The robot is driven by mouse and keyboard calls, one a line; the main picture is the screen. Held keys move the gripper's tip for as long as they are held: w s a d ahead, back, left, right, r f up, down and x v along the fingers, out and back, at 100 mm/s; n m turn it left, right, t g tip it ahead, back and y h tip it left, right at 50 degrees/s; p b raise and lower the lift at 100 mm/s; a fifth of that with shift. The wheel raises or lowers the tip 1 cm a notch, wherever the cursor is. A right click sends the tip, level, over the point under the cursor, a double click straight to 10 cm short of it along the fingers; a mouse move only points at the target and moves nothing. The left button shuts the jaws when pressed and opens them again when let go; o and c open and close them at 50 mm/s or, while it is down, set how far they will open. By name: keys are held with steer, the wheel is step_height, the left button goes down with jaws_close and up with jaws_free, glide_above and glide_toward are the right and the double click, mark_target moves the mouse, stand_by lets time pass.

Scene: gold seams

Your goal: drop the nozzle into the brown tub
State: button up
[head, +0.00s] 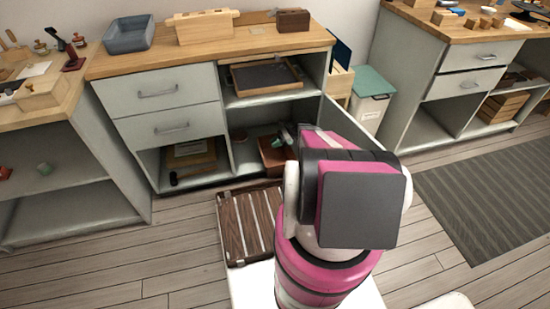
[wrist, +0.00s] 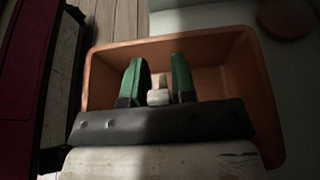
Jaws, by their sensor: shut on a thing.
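The brown tub (head: 270,158) stands on the lower shelf of the cabinet, right of the divider, in the head view. In the wrist view the open tub (wrist: 228,88) fills the middle, its inside facing me. My gripper (wrist: 158,75) has two green fingers over the tub's opening, shut on the small pale nozzle (wrist: 158,96) between them. The nozzle's height above the tub floor is hard to judge. In the head view my gripper (head: 281,141) is small and dark by the tub, and the nozzle cannot be made out. My arm covers part of the cabinet's right side.
A tray (head: 264,75) lies on the shelf above. The cabinet's wooden top (head: 240,52) carries a grey bin (head: 129,35) and wooden boxes. A round brown thing (wrist: 286,17) lies beyond the tub. A slatted dark wooden thing (head: 250,225) is on the floor in front.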

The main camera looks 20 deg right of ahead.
steer(key=shift+f, duration=1.7)
steer(key=o, duration=1)
steer(key=shift+c, duration=0.2)
step_height(320, 180, up, 5)
steer(key=shift+s+f, duration=0.1)
steer(key=shift+f, duration=0.1)
steer(key=s+a+r, duration=0.4)
steer(key=a+r, duration=0.2)
steer(key=a, duration=0.4)
steer(key=shift+s+a+r, duration=0.2)
steer(key=shift+a, duration=0.2)
